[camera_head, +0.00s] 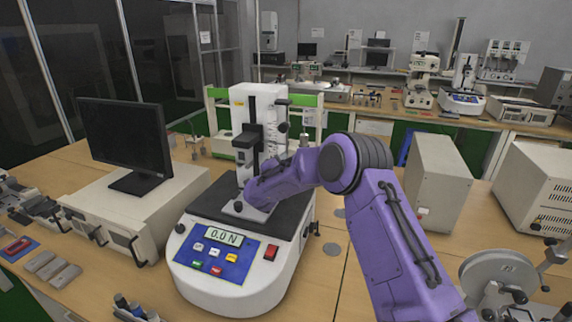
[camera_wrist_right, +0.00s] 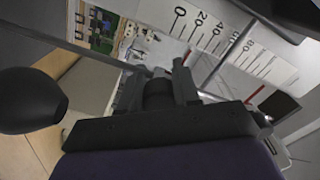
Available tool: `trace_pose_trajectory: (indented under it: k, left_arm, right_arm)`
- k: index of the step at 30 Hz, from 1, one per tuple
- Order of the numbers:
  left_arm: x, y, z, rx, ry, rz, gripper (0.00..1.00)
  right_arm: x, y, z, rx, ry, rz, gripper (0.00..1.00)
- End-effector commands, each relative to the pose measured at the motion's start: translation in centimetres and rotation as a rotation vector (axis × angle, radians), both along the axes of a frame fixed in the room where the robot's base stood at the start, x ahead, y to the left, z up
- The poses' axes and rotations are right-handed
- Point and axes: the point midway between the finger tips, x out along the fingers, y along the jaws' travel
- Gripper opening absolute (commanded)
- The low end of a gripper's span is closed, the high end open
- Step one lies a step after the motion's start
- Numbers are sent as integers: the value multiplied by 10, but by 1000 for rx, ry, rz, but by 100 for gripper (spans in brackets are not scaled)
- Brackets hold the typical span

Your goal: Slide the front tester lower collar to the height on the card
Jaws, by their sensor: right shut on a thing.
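The front tester (camera_head: 230,285) stands at the centre of the head view, with a white column, a dark plate and a display reading 0.0 N. My right arm reaches to the column's right side, and its purple wrist hides the gripper there. In the right wrist view my right gripper (camera_wrist_right: 158,88) is shut on a small dark part (camera_wrist_right: 157,96), seemingly the lower collar. Beside it runs a white scale (camera_wrist_right: 215,35) marked 0, 20, 40, 60, 80, with red marks. I cannot make out the card. My left gripper is not in view.
A black round knob (camera_wrist_right: 30,98) is close to the gripper's left in the wrist view. A monitor (camera_head: 125,135) on a white unit stands left of the tester. Beige boxes (camera_head: 437,185) stand to the right. Another bench with instruments is behind.

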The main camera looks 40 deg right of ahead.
Motion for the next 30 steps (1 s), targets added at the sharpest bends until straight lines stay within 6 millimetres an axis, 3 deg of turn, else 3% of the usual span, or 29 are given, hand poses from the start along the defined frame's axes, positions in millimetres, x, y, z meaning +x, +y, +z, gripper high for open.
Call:
trace_pose_trajectory:
  k: [2, 3, 5, 6, 16, 24, 30]
  left_arm:
    - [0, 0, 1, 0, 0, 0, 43]
    - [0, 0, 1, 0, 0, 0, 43]
    - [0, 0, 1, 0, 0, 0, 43]
    - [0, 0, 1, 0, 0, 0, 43]
    - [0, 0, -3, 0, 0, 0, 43]
    - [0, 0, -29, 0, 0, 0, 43]
    - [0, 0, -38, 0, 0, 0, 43]
  right_arm:
    - [0, 0, 1, -1, -1, 0, 0]
    - [0, 0, 1, -1, -1, 0, 34]
    - [0, 0, 1, -1, -2, 0, 54]
    - [0, 0, 1, -1, -2, 0, 57]
    - [-2, 6, -1, 0, -1, 1, 57]
    - [-30, 60, -3, -2, -2, 4, 57]
    - [-45, 89, -1, -1, -1, 2, 57]
